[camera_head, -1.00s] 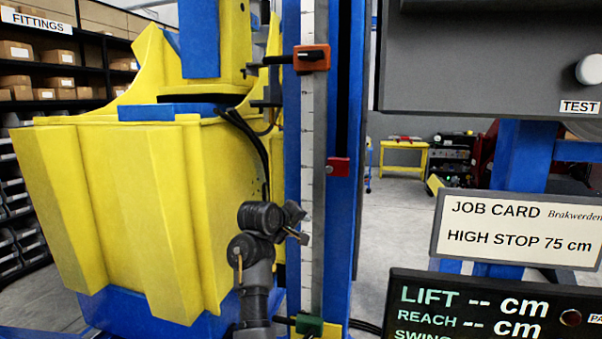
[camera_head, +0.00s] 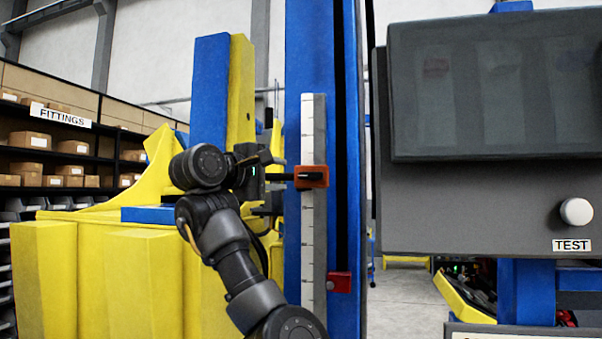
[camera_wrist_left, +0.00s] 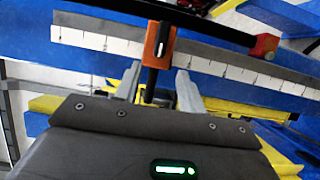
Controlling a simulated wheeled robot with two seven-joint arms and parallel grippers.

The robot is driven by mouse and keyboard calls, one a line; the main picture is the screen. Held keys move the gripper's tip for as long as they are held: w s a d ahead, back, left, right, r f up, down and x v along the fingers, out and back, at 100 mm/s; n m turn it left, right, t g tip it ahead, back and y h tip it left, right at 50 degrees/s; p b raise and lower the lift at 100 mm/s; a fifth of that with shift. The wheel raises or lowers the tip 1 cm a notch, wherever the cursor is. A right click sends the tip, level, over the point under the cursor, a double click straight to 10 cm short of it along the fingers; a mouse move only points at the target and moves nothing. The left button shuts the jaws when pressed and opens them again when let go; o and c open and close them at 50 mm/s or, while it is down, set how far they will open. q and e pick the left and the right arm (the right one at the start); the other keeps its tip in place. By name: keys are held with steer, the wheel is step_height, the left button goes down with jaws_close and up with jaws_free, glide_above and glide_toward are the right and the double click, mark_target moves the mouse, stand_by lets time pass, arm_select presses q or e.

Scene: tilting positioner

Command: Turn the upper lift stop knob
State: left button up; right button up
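My right gripper is not in view.
A red stop (camera_head: 339,283) sits lower on the post and also shows in the wrist view (camera_wrist_left: 264,46). A grey panel (camera_head: 470,220) with a white TEST knob (camera_head: 576,212) stands to the right. The yellow machine body (camera_head: 110,275) is left, with shelves behind.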

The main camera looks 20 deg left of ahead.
mark_target(301, 176)
arm_select(q)
steer(key=p+x, duration=0.6)
steer(key=x, duration=0.2)
steer(key=shift+w+r, duration=0.15)
steer(key=shift+w, duration=0.05)
steer(key=shift+w+d, duration=0.1)
steer(key=shift+w, duration=0.2)
steer(key=shift+d, duration=0.1)
jaws_close()
